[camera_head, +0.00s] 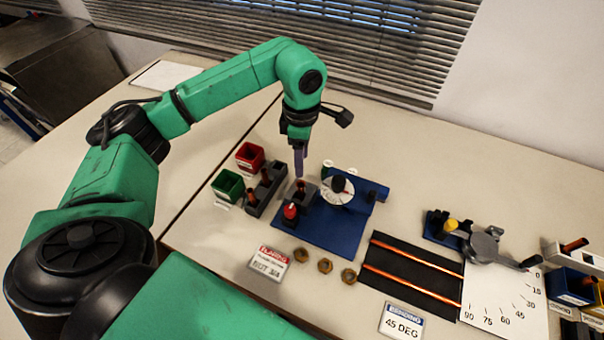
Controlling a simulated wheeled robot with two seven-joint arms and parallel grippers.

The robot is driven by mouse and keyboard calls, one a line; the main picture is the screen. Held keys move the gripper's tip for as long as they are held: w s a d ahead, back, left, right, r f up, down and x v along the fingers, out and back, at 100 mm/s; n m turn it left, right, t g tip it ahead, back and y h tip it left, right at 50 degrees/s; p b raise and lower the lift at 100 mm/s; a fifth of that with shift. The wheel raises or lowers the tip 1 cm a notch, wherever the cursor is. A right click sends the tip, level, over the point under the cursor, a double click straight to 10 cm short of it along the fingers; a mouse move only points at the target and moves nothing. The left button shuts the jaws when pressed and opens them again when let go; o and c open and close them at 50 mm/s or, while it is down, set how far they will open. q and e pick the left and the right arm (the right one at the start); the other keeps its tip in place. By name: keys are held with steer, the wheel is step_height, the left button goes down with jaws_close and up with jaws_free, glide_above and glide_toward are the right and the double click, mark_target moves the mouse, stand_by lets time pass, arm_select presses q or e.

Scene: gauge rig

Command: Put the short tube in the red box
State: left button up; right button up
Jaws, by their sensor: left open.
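The red box (250,155) is a small open-topped box at the back left of the work area, behind a green box. A dark rack (264,190) beside the boxes holds small copper tubes upright. Another copper tube end (300,184) stands in a grey block on the blue plate. I cannot tell for sure which is the short tube. My left gripper (299,174) points down just above the grey block, its purple fingers close to that tube end. It is open; the narrow gap between its fingers is hard to see. My right gripper is out of view.
The green box (228,184) stands left of the rack. The blue plate (335,228) carries a red-topped part and a white dial (338,190). Brass nuts (325,265), a black mat (410,275) with long copper tubes, and a bending tool (483,248) lie to the right.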

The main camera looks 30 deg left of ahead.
mark_target(300, 185)
arm_select(q)
step_height(300, 185, down, 11)
steer(key=shift+s+f+p, duration=0.1)
steer(key=shift+p, duration=0.9)
jaws_close()
steer(key=shift+s, duration=0.1)
steer(key=shift+s, duration=0.1)
steer(key=shift+o, duration=0.8)
jaws_free()
